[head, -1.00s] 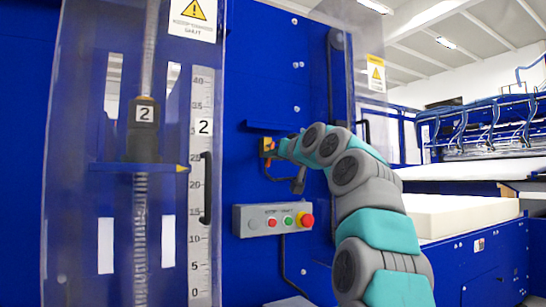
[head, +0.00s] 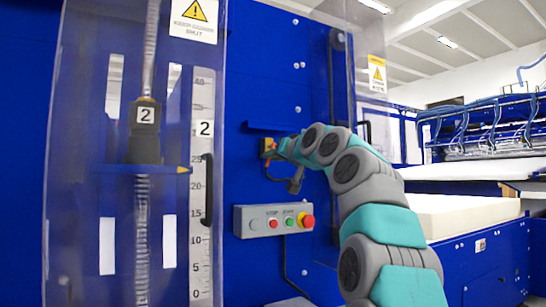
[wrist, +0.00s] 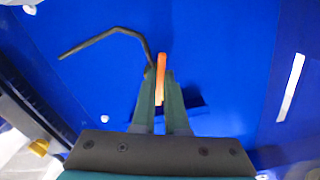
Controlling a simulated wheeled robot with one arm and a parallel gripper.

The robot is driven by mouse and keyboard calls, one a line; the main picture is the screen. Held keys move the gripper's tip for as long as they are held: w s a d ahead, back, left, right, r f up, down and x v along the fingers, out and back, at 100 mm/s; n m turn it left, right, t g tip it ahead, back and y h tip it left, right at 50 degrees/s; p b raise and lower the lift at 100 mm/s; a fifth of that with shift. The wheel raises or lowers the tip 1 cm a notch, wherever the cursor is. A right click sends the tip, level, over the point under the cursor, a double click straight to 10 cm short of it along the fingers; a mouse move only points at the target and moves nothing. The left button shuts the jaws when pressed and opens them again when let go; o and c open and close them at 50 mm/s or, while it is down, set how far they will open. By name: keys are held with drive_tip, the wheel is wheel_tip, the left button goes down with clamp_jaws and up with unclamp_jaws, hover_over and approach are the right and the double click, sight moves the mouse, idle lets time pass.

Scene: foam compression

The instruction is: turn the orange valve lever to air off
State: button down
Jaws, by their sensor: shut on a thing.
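The orange valve lever (wrist: 161,72) stands upright between my fingers in the wrist view, its tip showing past them. In the head view only a small orange part (head: 268,145) shows on the blue panel, at the tip of my gripper (head: 279,149). In the wrist view my gripper (wrist: 161,88) is shut on the lever. The valve body and any air on or off marking are hidden or too small to read.
A grey control box (head: 273,220) with coloured buttons is below the gripper. A bent dark rod (wrist: 104,38) lies left of the lever in the wrist view. A clear guard (head: 75,150) and a scale (head: 202,250) stand left. A pale foam block (head: 455,216) is at right.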

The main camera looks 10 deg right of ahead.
drive_tip(key=shift+a, duration=0.1)
drive_tip(key=shift+s+a+r+m+p, duration=0.1)
drive_tip(key=shift+a+r+m+p, duration=0.3)
drive_tip(key=shift+m, duration=1.85)
drive_tip(key=shift+s+a+r+m+p, duration=0.15)
drive_tip(key=shift+r+m+p, duration=0.4)
drive_tip(key=shift+m, duration=1.65)
drive_tip(key=shift+s+a+r+m+p, duration=0.1)
drive_tip(key=shift+a+r+m+p, duration=0.3)
drive_tip(key=shift+m, duration=1.85)
drive_tip(key=shift+d+r, duration=0.15)
drive_tip(key=c, duration=0.9)
unclamp_jaws()
drive_tip(key=shift+c, duration=0.2)
drive_tip(key=shift+s, duration=0.1)
drive_tip(key=b+v, duration=0.1)
drive_tip(key=v, duration=0.6)
drive_tip(key=shift+s+d, duration=0.15)
drive_tip(key=shift+s, duration=0.05)
